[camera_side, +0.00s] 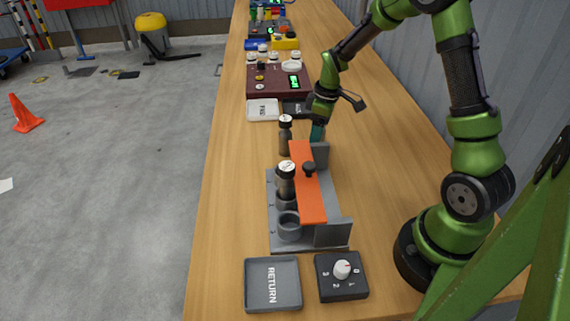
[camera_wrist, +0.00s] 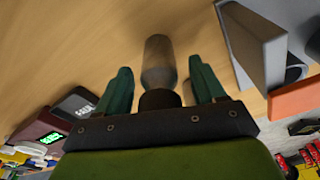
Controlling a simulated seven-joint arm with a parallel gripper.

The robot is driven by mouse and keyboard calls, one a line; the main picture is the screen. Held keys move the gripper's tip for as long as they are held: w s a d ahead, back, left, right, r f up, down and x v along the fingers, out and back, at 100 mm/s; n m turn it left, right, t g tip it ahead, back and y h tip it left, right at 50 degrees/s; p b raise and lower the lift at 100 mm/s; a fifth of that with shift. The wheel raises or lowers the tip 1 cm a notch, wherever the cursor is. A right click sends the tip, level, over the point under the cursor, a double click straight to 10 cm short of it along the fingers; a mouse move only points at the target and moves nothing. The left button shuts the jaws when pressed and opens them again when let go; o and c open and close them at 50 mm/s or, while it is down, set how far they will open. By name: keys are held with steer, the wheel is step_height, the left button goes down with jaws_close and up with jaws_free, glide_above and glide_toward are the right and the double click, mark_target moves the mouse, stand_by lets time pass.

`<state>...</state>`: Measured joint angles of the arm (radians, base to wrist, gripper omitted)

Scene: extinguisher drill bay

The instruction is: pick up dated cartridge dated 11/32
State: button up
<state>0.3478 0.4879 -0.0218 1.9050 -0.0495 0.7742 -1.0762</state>
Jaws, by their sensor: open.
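A grey-brown cartridge (camera_side: 285,137) with a white cap stands upright on the table just beyond the rack. A second cartridge (camera_side: 286,183) with a white marked top stands in the rack (camera_side: 271,205); the front socket (camera_side: 289,224) is empty. I cannot read a date on either. My gripper (camera_side: 318,132) is open, its teal fingers pointing down to the right of the far cartridge in the side view. In the wrist view a cartridge (camera_wrist: 158,55) appears between the open fingers (camera_wrist: 160,80), its dark neck partly hidden by the gripper body. No contact is visible.
An orange bar (camera_side: 305,200) with a black knob (camera_side: 309,169) tops the rack. A RETURN tray (camera_side: 272,262) and a dial box (camera_side: 341,290) are in front. A white tray (camera_side: 263,110) and a maroon console (camera_side: 272,82) are beyond. Table left of the rack is clear.

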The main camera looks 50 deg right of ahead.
jaws_close()
stand_by(0.3)
